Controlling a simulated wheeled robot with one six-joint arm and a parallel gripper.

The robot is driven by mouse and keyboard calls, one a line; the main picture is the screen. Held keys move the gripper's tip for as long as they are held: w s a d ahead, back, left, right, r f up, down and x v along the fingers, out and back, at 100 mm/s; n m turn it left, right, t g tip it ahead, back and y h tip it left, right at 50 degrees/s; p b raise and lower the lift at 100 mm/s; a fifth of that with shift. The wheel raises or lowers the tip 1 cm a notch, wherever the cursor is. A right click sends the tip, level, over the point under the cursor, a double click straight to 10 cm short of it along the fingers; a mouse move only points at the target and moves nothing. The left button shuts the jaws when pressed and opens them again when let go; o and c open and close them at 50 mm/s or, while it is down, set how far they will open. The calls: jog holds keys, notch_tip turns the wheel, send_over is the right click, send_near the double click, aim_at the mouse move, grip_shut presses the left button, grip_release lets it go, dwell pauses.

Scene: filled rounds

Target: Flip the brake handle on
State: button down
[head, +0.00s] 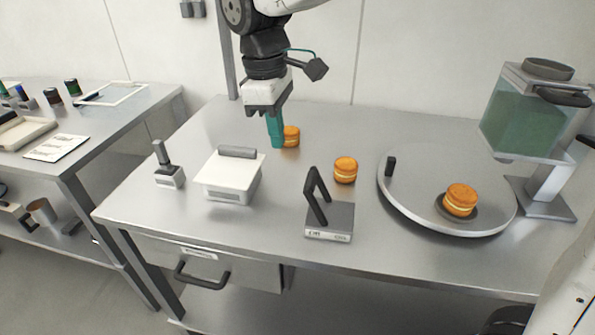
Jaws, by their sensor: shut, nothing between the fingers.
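A black looped handle (317,195) stands up from a grey metal block (335,222) near the front middle of the table. The handle leans to the left end of the block. The block's front carries a small label at each end, too small to read surely. My gripper (277,143) has teal fingers and is shut with nothing held. It points down farther back and to the left of the handle, well apart from it. It is in front of part of an orange filled round (292,136); I cannot tell if they touch.
A second round (345,170) lies behind the block. A third sits on a dark pad on the turntable (405,213), which has a black peg. A lidded white box (228,180) and a small lever unit (167,173) stand left. A green-filled dispenser (525,115) stands right.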

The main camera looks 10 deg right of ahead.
jog(key=shift+w+a+f, duration=0.15)
jog(key=shift+a, duration=0.3)
jog(key=s+d+f, duration=0.1)
jog(key=d+f, duration=0.3)
jog(key=f, duration=0.4)
jog(key=shift+s+d, duration=0.25)
jog(key=shift+s, duration=0.05)
jog(key=shift+s, duration=0.1)
